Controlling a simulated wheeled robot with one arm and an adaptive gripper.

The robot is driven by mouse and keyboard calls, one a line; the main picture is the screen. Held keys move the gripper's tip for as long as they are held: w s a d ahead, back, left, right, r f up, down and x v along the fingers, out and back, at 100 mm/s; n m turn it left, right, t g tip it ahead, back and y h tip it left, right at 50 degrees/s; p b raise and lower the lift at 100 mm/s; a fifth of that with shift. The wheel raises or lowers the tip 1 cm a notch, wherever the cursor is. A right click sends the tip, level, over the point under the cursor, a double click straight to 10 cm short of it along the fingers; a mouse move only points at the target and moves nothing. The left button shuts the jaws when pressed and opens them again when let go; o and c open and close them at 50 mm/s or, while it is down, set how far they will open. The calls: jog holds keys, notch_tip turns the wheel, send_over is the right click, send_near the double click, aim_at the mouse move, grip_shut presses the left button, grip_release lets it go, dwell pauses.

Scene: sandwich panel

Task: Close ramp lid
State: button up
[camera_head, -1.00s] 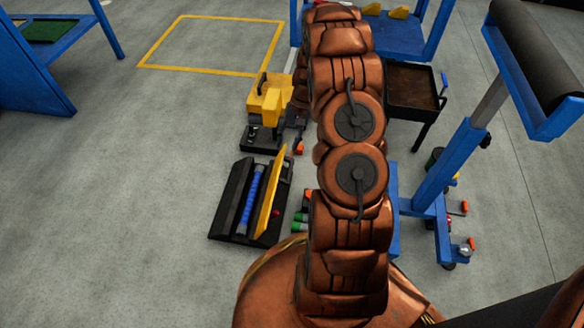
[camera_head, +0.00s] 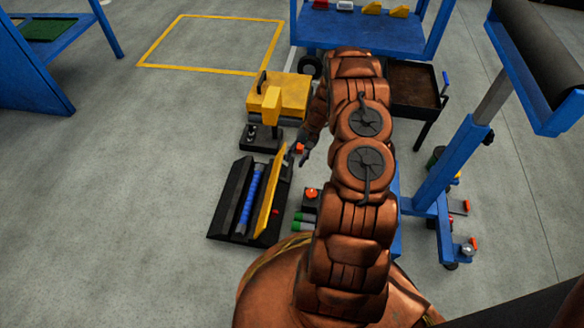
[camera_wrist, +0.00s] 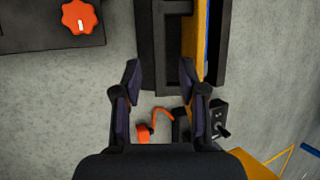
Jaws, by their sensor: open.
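The ramp lid (camera_head: 267,195) is a yellow panel standing raised and tilted along the right side of a black box (camera_head: 223,205). A blue ribbed cylinder (camera_head: 251,198) lies in the open box. My gripper (camera_head: 298,153) is low, just right of the lid's far end. In the wrist view my gripper (camera_wrist: 160,72) has its two dark fingers spread with nothing between them. The lid shows there as a narrow yellow edge (camera_wrist: 204,45), close to the right finger. I cannot tell whether they touch.
A yellow machine (camera_head: 290,95) and a small black control box (camera_head: 262,138) stand beyond the box. A black unit with an orange knob (camera_head: 311,194) and green-ended cylinders sit right of the lid. A blue table (camera_head: 365,35) is at the back. The floor to the left is clear.

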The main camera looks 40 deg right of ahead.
aim_at(290, 169)
jog(key=shift+b+x, duration=0.5)
jog(key=shift+x, duration=1.45)
grip_shut()
